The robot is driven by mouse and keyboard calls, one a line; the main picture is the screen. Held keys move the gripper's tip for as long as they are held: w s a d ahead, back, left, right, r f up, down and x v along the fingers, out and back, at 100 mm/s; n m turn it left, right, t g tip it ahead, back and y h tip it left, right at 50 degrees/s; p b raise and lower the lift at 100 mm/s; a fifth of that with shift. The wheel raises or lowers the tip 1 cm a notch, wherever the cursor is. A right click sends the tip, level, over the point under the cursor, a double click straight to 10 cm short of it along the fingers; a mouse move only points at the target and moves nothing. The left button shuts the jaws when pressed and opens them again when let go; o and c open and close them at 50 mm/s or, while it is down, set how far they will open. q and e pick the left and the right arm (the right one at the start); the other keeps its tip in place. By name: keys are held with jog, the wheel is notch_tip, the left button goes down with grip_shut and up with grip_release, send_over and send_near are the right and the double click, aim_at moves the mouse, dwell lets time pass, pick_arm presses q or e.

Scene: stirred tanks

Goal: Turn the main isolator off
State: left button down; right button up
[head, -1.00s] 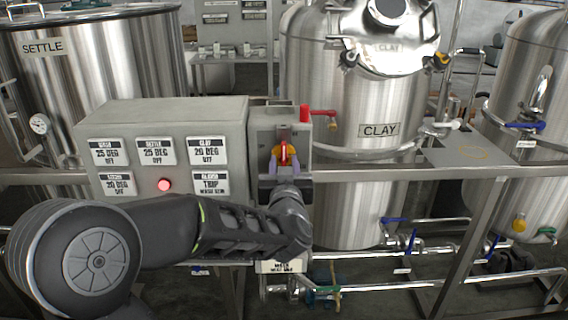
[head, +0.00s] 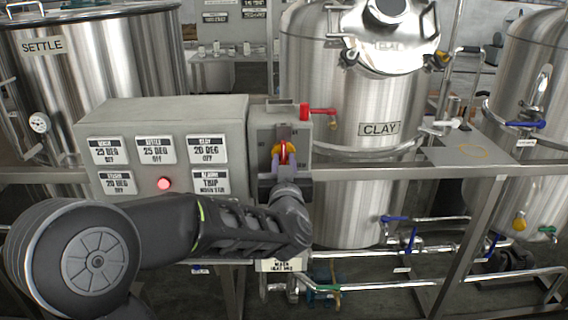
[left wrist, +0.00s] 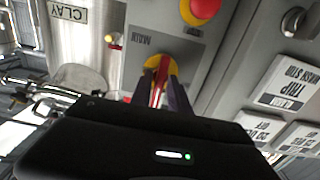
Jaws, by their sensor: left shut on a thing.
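The main isolator (head: 283,150) is a red handle on a yellow plate, on the front of a small grey box right of the display panel. My left gripper (head: 282,163) reaches it from below, its purple-grey fingers on either side of the red handle. In the left wrist view the isolator (left wrist: 158,92) shows between the fingers (left wrist: 165,90), beside the upside-down label "MAIN" (left wrist: 145,41). The gripper is shut on the handle, which looks upright in the head view. My right gripper is not in view.
The grey display panel (head: 120,120) beside the isolator has several readouts and a lit red lamp (head: 164,184). A red emergency button on a yellow base (left wrist: 200,10) sits near the isolator. A steel rail (head: 400,172) runs across; the CLAY tank (head: 345,190) stands behind.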

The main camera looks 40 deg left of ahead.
pick_arm(q)
jog(key=shift+f+n+b, duration=0.2)
jog(key=shift+n+b, duration=0.9)
jog(key=shift+b, duration=0.2)
jog(key=n+b, duration=0.6)
jog(key=n, duration=0.1)
jog(key=shift+f+b, duration=0.1)
jog(key=shift+b, duration=0.2)
jog(key=n+b, duration=0.4)
jog(key=n, duration=0.1)
jog(key=shift+s+a, duration=0.1)
jog(key=shift+n+b, duration=1.3)
jog(key=shift+n, duration=0.5)
jog(key=c, duration=1.5)
grip_release()
jog(key=shift+o, duration=0.2)
